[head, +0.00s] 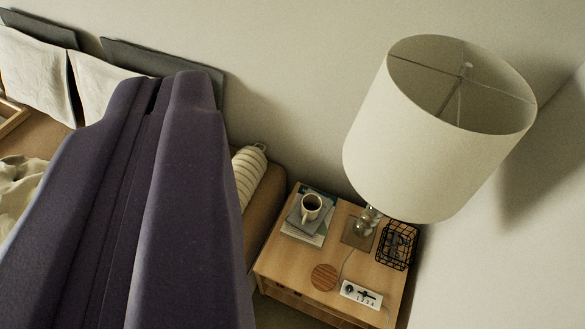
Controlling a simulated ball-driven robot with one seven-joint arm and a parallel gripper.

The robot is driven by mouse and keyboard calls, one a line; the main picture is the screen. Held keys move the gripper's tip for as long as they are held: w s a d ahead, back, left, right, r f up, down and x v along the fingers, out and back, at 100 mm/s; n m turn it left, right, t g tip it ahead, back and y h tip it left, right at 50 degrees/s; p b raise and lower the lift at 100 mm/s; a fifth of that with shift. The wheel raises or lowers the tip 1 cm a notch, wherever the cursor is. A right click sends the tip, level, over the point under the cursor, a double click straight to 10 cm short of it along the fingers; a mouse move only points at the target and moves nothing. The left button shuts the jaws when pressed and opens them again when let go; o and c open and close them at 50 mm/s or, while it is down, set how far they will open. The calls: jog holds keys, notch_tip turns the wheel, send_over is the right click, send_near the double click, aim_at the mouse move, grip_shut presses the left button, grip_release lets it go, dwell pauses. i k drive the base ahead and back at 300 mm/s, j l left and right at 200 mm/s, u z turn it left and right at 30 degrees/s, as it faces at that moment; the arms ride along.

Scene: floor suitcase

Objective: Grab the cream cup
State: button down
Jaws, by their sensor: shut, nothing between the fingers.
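The cream cup (310,213) stands upright on a small stack of books (295,229) at the back left of the wooden nightstand (287,268). It has dark contents. My gripper (155,92) is the large dark purple shape filling the left of the view. Its two fingers are together with only a thin seam between them, and it holds nothing. The cup shows to the right of the gripper, apart from it.
A large lampshade (430,140) hangs over the nightstand's right back. A black wire basket (397,246), a round wooden coaster (324,277) and a small white panel (361,295) share the top. A bed with pillows (100,77) lies left, partly hidden by my gripper.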

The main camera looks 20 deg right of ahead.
aim_at(311, 203)
jog(key=i+l+z, duration=0.25)
jog(key=i, duration=0.2)
jog(key=i+z, duration=0.2)
jog(key=i, duration=0.25)
